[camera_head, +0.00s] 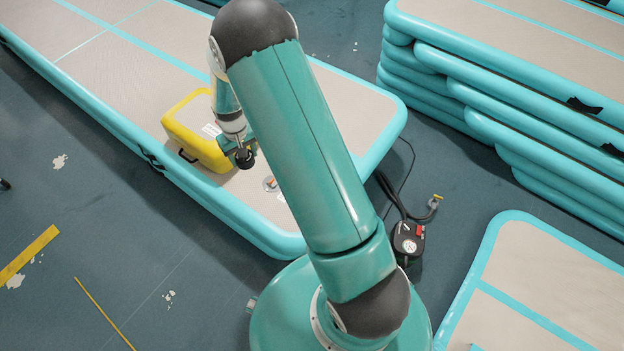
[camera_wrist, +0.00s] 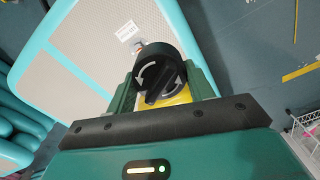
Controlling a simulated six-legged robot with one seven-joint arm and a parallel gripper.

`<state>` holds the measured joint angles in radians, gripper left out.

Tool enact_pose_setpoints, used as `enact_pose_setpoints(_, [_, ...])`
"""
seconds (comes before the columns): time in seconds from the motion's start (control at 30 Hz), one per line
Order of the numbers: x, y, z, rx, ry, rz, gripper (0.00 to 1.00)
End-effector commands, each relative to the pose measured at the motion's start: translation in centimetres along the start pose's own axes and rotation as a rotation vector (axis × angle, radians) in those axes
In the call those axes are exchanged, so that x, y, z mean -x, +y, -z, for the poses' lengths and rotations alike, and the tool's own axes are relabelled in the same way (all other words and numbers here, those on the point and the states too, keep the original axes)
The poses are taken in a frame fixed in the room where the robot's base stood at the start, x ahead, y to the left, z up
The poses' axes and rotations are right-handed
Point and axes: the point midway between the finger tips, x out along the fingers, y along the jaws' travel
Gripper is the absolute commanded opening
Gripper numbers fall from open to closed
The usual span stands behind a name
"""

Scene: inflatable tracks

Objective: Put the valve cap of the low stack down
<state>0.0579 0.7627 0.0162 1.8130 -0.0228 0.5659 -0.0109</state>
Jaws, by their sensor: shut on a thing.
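The valve cap (camera_wrist: 158,76) is a round black knob with a raised bar and curved white arrows on its face. My gripper (camera_wrist: 160,95) is shut on it, with a green finger on each side, in the wrist view. In the head view my gripper (camera_head: 240,156) is above the low stack (camera_head: 330,110), a beige and teal inflatable track, near the yellow case. The cap shows there as a small dark shape (camera_head: 245,160). I cannot tell whether it touches anything below.
A yellow case (camera_head: 190,130) with a black handle sits on the low stack beside my gripper. A tall stack of tracks (camera_head: 480,90) stands at the right. A pump (camera_head: 408,240) with a hose lies on the floor. Another track (camera_head: 560,290) is at lower right.

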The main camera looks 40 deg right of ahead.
Motion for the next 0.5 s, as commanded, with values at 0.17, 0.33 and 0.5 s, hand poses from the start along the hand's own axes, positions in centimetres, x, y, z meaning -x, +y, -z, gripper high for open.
enact_pose_setpoints(0.17, [-6.1,3.9,-1.1,-0.033,-0.008,-0.001,0.31])
enact_pose_setpoints(0.33, [-11.6,7.2,-2.9,-0.059,-0.009,0.0,0.31])
enact_pose_setpoints(0.5, [-15.8,9.5,-4.7,-0.077,-0.006,0.001,0.31])
